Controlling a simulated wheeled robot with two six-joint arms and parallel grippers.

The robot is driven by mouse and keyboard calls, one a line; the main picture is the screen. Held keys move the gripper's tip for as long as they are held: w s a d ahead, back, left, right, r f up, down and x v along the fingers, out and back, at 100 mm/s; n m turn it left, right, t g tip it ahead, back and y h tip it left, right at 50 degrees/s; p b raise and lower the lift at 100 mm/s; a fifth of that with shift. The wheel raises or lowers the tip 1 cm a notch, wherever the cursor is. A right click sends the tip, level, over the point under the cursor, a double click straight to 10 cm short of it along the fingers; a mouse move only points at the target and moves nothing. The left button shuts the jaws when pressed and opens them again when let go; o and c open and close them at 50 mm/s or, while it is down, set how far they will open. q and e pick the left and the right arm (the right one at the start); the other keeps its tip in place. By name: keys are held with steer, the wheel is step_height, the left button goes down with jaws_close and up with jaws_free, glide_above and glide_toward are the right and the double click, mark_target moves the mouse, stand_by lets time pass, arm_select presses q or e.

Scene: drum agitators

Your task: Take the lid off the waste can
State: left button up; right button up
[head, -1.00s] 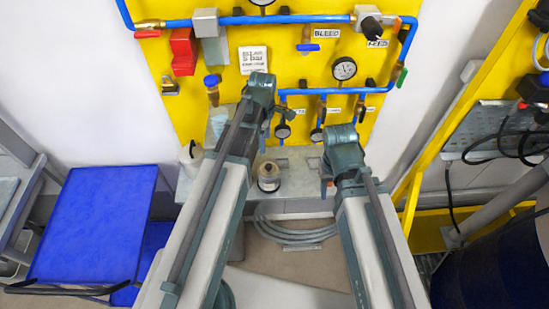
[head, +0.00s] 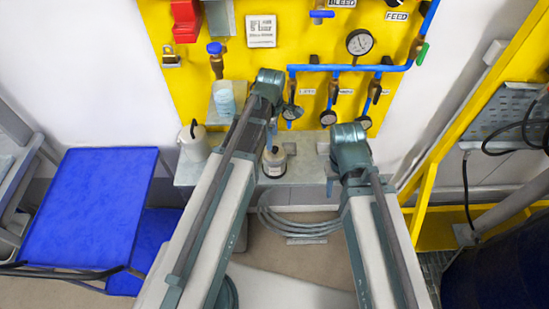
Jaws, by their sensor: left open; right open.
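I cannot make out a waste can or its lid for certain in the head view. A white container with a dark handle (head: 195,142) stands at the left end of the shelf, and I cannot tell whether it is the can. My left gripper (head: 271,130) is in front of the yellow panel, above the shelf, mostly hidden by its own wrist. My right gripper (head: 331,180) points down near the right end of the shelf. Both are open, and I see nothing held in them.
A small jar (head: 274,163) stands on the grey shelf (head: 305,172) under the yellow panel (head: 185,75) with gauges and valves. A coiled hose (head: 300,222) hangs below. A blue flat-topped piece (head: 90,210) is at left, a dark blue drum (head: 500,265) at lower right.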

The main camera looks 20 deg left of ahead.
mark_target(275, 148)
arm_select(q)
steer(key=f+b, duration=0.2)
steer(key=d+f+b, duration=0.1)
steer(key=f+b, duration=0.1)
steer(key=shift+f, duration=0.15)
steer(key=shift+w+f+b, duration=0.1)
steer(key=shift+f+b, duration=0.4)
steer(key=shift+b, duration=0.1)
steer(key=shift+r, duration=0.1)
steer(key=shift+c, duration=0.3)
jaws_close()
